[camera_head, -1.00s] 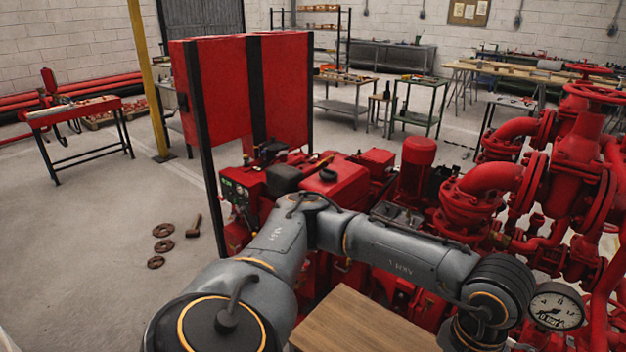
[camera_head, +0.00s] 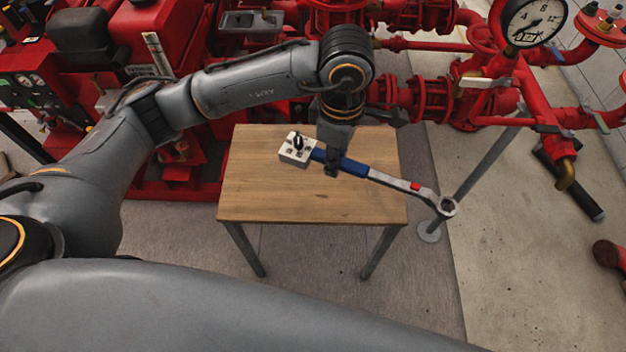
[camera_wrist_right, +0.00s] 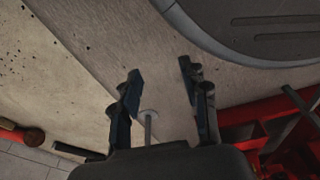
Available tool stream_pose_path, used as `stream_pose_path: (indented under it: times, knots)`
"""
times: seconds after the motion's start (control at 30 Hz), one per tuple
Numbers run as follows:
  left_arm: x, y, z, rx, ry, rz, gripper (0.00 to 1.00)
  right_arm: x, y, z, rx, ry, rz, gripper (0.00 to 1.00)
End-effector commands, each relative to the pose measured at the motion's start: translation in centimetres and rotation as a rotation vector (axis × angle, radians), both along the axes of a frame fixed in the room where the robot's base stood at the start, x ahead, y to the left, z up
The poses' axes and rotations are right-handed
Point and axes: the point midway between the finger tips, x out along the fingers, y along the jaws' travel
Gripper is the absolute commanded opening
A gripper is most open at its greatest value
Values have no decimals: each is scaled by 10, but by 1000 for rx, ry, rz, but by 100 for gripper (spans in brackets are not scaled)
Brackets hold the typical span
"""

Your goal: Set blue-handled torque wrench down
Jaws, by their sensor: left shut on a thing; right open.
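The torque wrench (camera_head: 387,180) has a blue handle and a grey shaft with a red mark and a ring head. In the head view my left gripper (camera_head: 333,165) is shut on its blue handle, over the wooden table (camera_head: 290,200). The ring head extends past the table's right edge. I cannot tell whether the wrench touches the top. A small white block (camera_head: 295,150) with a dark ring on it is at the handle's left end. My right gripper (camera_wrist_right: 165,95) is open and empty in the right wrist view, with the floor beyond it.
Red pumps and pipes stand close behind the table, with a pressure gauge (camera_head: 536,20) at the upper right. A grey post (camera_head: 480,175) with a round foot stands right of the table. The table's front half is bare.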

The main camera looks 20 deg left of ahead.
Motion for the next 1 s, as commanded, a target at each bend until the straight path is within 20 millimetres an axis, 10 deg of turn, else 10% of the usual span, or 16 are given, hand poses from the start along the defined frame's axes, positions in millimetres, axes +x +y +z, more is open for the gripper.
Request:
stream_pose_path:
  times: [0.37,1.0]
  knots:
    - [7,-29,-47,-1,5,393,0,24,4,-12,2,-17,-5,45]
    - [53,79,-123,-1,8,402,0,33,5,-1,3,-26,-6,45]
